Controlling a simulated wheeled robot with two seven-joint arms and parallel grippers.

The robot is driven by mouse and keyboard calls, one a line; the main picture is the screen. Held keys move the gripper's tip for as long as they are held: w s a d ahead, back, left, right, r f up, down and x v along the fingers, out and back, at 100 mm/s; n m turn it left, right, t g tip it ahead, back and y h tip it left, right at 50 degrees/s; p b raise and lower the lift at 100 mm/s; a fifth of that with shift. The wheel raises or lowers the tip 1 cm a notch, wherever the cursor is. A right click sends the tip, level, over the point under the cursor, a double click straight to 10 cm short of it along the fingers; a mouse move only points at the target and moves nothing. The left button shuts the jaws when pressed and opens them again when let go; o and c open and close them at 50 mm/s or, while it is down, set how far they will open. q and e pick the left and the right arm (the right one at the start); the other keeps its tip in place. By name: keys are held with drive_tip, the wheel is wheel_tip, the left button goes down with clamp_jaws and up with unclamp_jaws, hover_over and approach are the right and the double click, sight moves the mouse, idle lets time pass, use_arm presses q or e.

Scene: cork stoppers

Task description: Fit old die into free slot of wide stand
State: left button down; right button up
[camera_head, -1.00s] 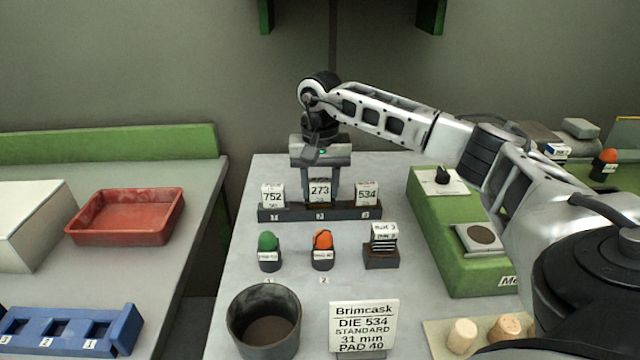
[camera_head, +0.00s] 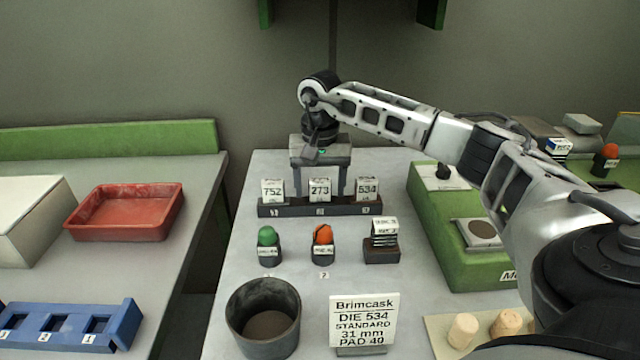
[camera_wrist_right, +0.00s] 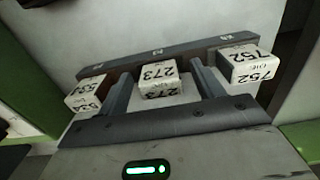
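A long dark stand (camera_head: 343,210) at the back of the middle table holds three white dies in a row. They are die 752 (camera_head: 273,190) at left, die 273 (camera_head: 320,190) in the middle and die 534 (camera_head: 367,189) at right. My right gripper (camera_head: 320,184) is above the middle die, its fingers apart on either side of it. In the right wrist view, die 273 (camera_wrist_right: 160,82) sits between the open fingers (camera_wrist_right: 163,92), with a gap on both sides. Each die appears seated in its own place. My left gripper is not in view.
In front stand a green-topped stopper (camera_head: 268,240), an orange-topped one (camera_head: 322,240), a dark block with stacked plates (camera_head: 381,245), a dark pot (camera_head: 262,345) and a Brimcask DIE 534 sign (camera_head: 364,320). A blue rack (camera_head: 120,318) with empty slots is at left.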

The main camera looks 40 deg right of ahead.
wheel_tip(320, 180, up, 16)
drive_tip(key=p, duration=0.1)
idle(0.5)
idle(0.5)
drive_tip(key=shift+s+f, duration=0.1)
